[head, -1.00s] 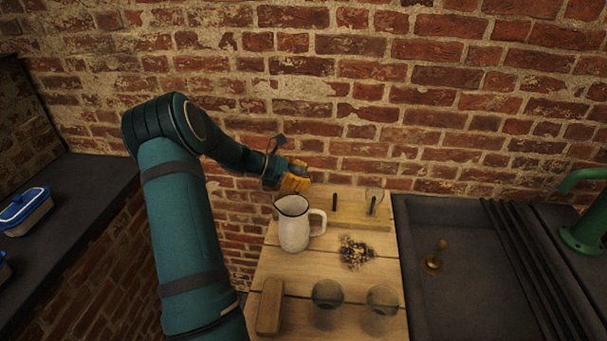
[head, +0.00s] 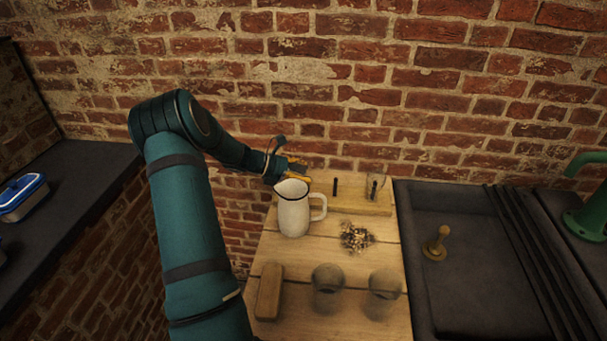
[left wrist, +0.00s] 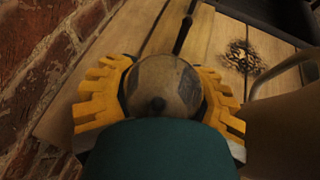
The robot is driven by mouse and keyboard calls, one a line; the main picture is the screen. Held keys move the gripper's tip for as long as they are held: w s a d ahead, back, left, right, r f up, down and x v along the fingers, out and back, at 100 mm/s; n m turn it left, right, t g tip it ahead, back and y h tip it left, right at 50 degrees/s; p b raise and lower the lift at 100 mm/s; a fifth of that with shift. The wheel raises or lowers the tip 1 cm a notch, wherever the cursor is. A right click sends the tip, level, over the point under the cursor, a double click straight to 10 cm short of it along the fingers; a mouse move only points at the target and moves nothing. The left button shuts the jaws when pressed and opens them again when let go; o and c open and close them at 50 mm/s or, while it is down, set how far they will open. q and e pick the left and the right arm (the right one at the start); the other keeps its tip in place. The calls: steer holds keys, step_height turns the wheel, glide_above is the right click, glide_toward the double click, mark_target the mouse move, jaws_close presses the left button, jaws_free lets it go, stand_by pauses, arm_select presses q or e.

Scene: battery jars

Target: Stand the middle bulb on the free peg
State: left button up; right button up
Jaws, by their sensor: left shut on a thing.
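My left gripper (head: 300,171) is behind the white jug, partly hidden by its rim. In the left wrist view its yellow fingers (left wrist: 163,80) are shut on a round glass bulb (left wrist: 163,84), its rounded end toward the camera. A free dark peg (head: 335,187) stands on the wooden rack (head: 350,205), right of the gripper. A dark upright (left wrist: 184,32), apparently that peg, shows just beyond the held bulb; I cannot tell whether they touch. Another clear bulb (head: 376,186) stands over the rack's right peg. Two more glass bulbs (head: 328,280) (head: 384,284) stand at the table's front.
The white jug (head: 294,212) stands close in front of my left gripper. A heap of small bits (head: 355,237) lies mid-table, a wooden block (head: 269,291) front left. The brick wall is close behind. A dark sink (head: 465,270) with a brass plug (head: 437,243) adjoins right.

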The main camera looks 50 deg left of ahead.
stand_by(0.3)
arm_select(q)
steer(key=o, duration=1.1)
steer(key=shift+o, duration=0.2)
steer(key=v, duration=1.2)
